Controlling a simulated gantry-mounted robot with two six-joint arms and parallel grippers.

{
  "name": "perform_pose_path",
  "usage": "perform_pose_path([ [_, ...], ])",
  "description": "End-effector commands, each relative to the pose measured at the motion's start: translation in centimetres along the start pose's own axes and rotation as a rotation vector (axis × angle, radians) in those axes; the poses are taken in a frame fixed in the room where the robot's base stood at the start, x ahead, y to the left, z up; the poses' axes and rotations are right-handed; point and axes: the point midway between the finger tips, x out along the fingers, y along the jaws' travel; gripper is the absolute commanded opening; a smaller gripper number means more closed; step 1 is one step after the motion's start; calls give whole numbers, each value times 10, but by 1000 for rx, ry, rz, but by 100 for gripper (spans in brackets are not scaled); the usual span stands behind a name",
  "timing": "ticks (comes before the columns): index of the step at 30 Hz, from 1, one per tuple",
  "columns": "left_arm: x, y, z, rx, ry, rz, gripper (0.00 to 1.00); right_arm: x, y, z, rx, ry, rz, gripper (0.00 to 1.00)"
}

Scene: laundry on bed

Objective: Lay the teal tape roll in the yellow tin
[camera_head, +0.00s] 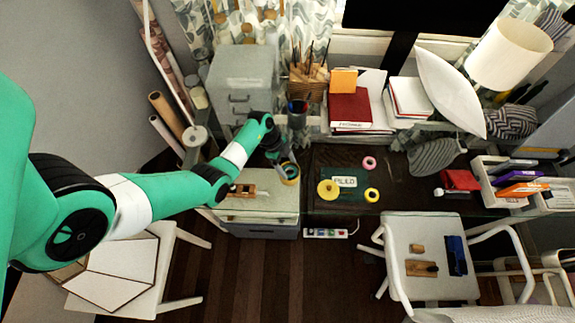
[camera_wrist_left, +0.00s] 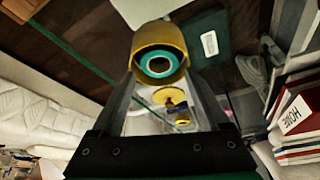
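The yellow tin (camera_wrist_left: 160,34) is just beyond my left fingertips in the left wrist view, its opening facing the camera. The teal tape roll (camera_wrist_left: 142,63) shows as a ring inside the tin's rim. In the head view the teal roll (camera_head: 291,171) is at the desk's left end, beside the left gripper (camera_head: 283,160), which partly hides the tin. The left fingers (camera_wrist_left: 160,86) are spread, with the tin's mouth between or just past their tips; they do not appear closed on the roll. Contact with the tin cannot be told. My right gripper is not in view.
A pen cup (camera_head: 297,112) stands behind the gripper. A wooden tool (camera_head: 242,190) lies on the cabinet (camera_head: 258,213).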

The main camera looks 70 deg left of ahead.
Motion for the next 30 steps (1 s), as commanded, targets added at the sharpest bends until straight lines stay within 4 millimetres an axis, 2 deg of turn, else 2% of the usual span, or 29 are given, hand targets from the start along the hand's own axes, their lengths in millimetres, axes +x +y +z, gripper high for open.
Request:
perform_pose_path([
  [1, 0, 0, 0, 0, 0, 0, 89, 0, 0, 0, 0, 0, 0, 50],
  [2, 0, 0, 0, 0, 0, 0, 94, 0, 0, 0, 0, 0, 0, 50],
  [10, 0, 0, 0, 0, 0, 0, 94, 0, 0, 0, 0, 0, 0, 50],
  [13, -8, 0, 0, -1, 0, -1, 94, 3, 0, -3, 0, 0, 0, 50],
  [17, -31, -1, -2, -1, 0, -3, 94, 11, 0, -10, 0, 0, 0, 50],
  [24, -88, -1, -1, -1, 0, -4, 94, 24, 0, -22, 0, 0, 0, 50],
  [30, -114, 0, 0, -1, 0, -1, 94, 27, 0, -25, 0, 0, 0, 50],
])
